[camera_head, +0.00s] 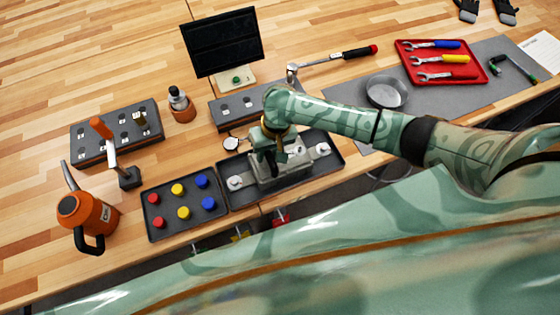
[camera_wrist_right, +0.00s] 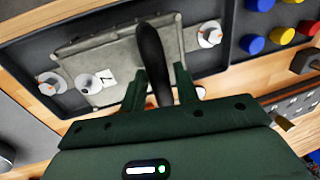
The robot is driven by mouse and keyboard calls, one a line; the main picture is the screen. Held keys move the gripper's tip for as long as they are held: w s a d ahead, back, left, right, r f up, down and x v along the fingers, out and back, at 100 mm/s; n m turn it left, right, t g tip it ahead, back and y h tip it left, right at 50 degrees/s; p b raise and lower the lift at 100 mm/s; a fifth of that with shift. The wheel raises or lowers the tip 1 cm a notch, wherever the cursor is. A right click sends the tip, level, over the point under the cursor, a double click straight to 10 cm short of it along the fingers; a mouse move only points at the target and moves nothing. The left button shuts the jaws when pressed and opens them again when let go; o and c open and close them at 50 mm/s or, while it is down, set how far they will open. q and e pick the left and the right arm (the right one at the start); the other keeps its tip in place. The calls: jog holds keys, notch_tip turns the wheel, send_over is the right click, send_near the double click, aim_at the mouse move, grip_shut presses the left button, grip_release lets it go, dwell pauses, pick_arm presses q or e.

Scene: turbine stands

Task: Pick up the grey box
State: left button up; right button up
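The grey box (camera_head: 291,176) sits in a black tray (camera_head: 330,166) at the front edge of the bench. It also shows in the right wrist view (camera_wrist_right: 120,45), with a black upright handle (camera_wrist_right: 152,50) on top. My right gripper (camera_head: 268,158) is over the box, partly hiding it in the head view. In the right wrist view my right gripper (camera_wrist_right: 162,82) is open, with one finger on each side of the handle. The finger on the left is very close to the handle; a small gap shows on the right. My left gripper is not in view.
White knobs (camera_head: 235,182) stand in the tray beside the box. A black tray of coloured knobs (camera_head: 160,217) is to its left, with an orange kettle (camera_head: 88,218) beyond. A monitor (camera_head: 222,42) stands behind. A red wrench tray (camera_head: 442,78) and metal bowl (camera_head: 386,92) are right.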

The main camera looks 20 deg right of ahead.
aim_at(286, 166)
grip_shut()
jog(key=shift+w+r, duration=0.1)
jog(key=shift+r, duration=0.15)
jog(key=shift+r+p, duration=0.3)
jog(key=shift+r, duration=0.3)
jog(key=s+d+r+p, duration=0.3)
jog(key=s+d+r, duration=0.6)
jog(key=d+r, duration=0.1)
jog(key=shift+s+d+r+p, duration=0.2)
jog(key=shift+r+p, duration=0.1)
jog(key=shift+r, duration=0.45)
jog(key=shift+c, duration=1.4)
grip_release()
grip_shut()
